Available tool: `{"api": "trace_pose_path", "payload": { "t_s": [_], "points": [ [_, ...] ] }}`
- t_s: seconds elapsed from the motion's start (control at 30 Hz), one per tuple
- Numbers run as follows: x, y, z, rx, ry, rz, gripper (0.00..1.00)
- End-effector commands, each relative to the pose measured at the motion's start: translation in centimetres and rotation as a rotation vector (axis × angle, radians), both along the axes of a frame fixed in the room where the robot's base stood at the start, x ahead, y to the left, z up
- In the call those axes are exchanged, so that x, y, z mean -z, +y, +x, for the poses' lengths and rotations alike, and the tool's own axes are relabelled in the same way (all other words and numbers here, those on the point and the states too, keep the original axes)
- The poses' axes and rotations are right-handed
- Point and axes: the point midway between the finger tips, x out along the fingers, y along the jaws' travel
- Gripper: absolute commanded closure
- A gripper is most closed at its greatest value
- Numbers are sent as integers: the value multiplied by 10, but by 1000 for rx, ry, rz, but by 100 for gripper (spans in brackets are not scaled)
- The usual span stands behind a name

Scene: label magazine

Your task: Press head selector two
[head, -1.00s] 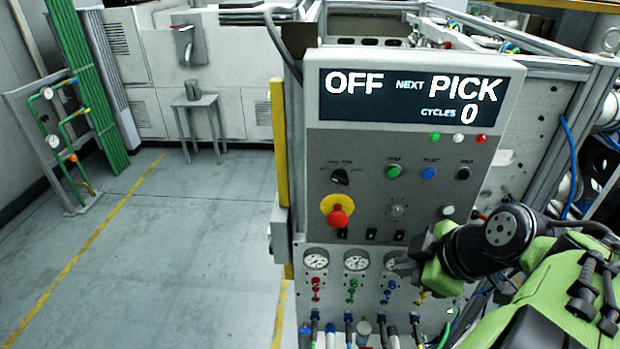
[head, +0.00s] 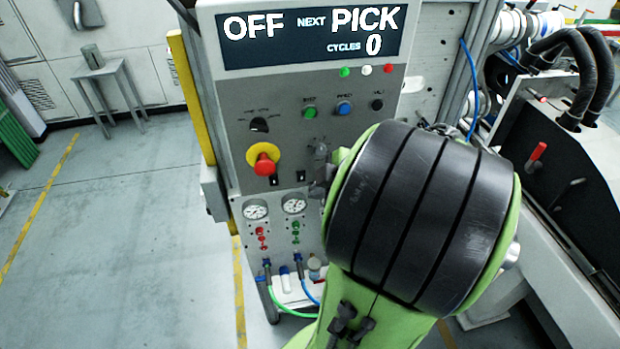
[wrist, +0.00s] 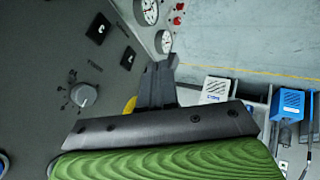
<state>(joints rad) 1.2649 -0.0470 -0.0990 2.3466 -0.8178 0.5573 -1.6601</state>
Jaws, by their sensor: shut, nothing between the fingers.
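The grey control panel (head: 235,105) carries a row of small black square switches below its knob. Two of them show in the head view, a left one (head: 273,180) and a middle one (head: 301,180). The wrist view shows the middle one (wrist: 127,58) and one farther along the row (wrist: 98,28). No numbers are readable on them. My gripper (wrist: 172,62) is shut and empty, its dark fingertips near the middle switch in the wrist view; I cannot tell whether they touch the panel. In the head view my arm covers most of the gripper and the panel's right part.
A red emergency stop on a yellow collar (head: 263,160) juts out left of my gripper. A grey knob (wrist: 83,95) sits close to the switches. Gauges (head: 256,211) and hoses lie below. The display (head: 312,35) reads OFF, NEXT PICK, CYCLES 0. Open floor lies left.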

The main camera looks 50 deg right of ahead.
Motion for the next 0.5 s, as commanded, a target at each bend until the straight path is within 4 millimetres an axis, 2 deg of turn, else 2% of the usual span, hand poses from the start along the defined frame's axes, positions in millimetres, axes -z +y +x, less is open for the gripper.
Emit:
{"api": "trace_pose_path", "payload": {
  "t_s": [0.1, 0.3, 0.5],
  "points": [
    [21, 2, 16, -4, 2, 4, 100],
    [11, -18, 41, -3, 0, -1, 100],
    [11, -22, 47, 0, -1, 0, 100]
  ]
}}
